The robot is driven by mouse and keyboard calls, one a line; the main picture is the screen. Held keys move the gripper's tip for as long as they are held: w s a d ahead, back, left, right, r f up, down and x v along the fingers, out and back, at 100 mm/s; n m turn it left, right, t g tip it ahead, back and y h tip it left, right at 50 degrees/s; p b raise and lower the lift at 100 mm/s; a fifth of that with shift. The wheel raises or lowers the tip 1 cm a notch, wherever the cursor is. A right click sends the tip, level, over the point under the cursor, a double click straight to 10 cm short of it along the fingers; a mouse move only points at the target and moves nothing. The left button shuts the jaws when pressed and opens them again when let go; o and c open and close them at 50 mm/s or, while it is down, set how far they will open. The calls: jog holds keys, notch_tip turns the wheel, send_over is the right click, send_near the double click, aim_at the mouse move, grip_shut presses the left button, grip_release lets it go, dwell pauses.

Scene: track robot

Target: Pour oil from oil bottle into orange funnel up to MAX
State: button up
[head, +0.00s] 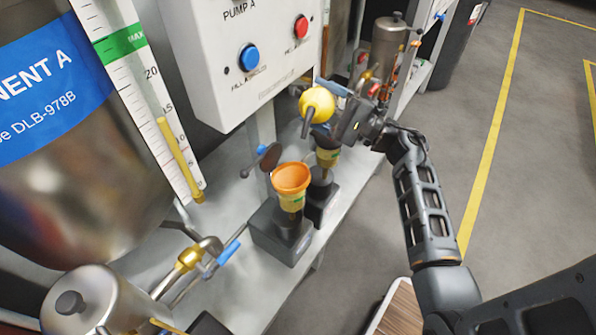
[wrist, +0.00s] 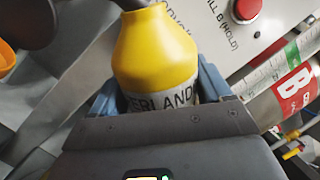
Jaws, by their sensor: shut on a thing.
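The oil bottle (head: 318,101) is yellow with a dark spout. In the head view it is tilted, spout towards me and down, up and right of the orange funnel (head: 291,178). My gripper (wrist: 157,88) is shut on the bottle, a finger on each side, and part of the label shows between them. The orange funnel sits open on a yellowish reservoir with a green band (head: 291,201), on a dark block. An orange edge shows at the left of the wrist view (wrist: 6,55). Oil level and any flow cannot be made out.
A second reservoir (head: 327,158) stands just behind the funnel, below the bottle. A dark round lid (head: 271,157) is beside the funnel. The white pump box (head: 245,50) hangs close left of the bottle. Valves (head: 205,255) and a large tank (head: 70,150) fill the left.

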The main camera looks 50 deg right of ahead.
jog(key=shift+a+r+m, duration=0.1)
jog(key=shift+r+m, duration=0.1)
jog(key=shift+m, duration=0.4)
jog(key=r+m+h+p, duration=0.1)
jog(key=m+p, duration=0.1)
jog(key=shift+a+r+m+p, duration=0.1)
jog(key=shift+r+m+p, duration=0.05)
jog(key=shift+m+p, duration=0.2)
jog(key=shift+s+f+m+h, duration=0.1)
jog(key=shift+f+m+h, duration=0.1)
jog(key=shift+m+h, duration=0.1)
jog(key=shift+r+m+g+p, duration=0.3)
jog(key=shift+r+m+p, duration=0.1)
jog(key=shift+m+p, duration=0.55)
jog(key=shift+d+f+m+h+p, duration=0.1)
jog(key=shift+d+m+h+p, duration=0.1)
jog(key=shift+m+p, duration=0.3)
jog(key=shift+d+m+h+p, duration=0.2)
jog(key=shift+m+p, duration=0.2)
jog(key=shift+m, duration=0.2)
